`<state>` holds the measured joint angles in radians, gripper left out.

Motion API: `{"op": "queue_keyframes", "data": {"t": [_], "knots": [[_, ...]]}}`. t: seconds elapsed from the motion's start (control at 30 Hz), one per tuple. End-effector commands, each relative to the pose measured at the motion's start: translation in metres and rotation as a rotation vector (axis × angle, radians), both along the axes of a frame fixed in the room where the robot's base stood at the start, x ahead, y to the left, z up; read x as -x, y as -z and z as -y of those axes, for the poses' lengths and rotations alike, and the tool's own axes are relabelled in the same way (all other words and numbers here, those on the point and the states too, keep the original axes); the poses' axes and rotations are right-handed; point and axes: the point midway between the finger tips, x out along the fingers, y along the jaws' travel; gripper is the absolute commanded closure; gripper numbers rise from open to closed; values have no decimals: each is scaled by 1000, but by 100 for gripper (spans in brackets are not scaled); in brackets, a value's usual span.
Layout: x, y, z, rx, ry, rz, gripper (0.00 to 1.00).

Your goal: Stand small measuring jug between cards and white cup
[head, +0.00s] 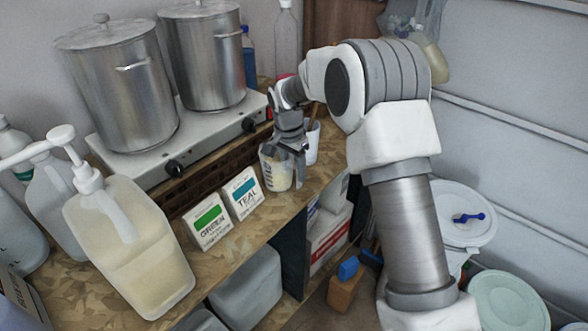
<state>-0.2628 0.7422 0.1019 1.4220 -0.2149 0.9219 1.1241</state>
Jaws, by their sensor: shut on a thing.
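The small measuring jug (278,174) is clear with pale contents and dark markings. It is upright at the counter, just right of the teal card. My gripper (290,150) is shut on the jug at its upper right side. I cannot tell whether the jug's base touches the counter. The cards stand to its left: a green card (208,221) and a teal card (243,193). The white cup (312,142) stands behind and to the right of the jug, with a brown stick in it. My gripper and arm partly hide the cup.
Two steel pots (120,85) stand on a white two-burner stove (150,165) behind the cards. A large pump bottle (130,245) stands at the counter's left. The wooden counter (235,245) is bare in front of the cards.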

Motion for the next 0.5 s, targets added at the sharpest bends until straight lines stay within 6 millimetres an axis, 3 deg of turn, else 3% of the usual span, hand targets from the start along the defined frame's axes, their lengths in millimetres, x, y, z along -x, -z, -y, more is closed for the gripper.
{"op": "queue_keyframes", "data": {"t": [0.3, 0.33, 0.5], "knots": [[1, 5, 0, 1, -1, -6, 100], [1, 5, 0, 2, 0, -6, 42], [1, 4, 0, 1, -1, -5, 12]]}}
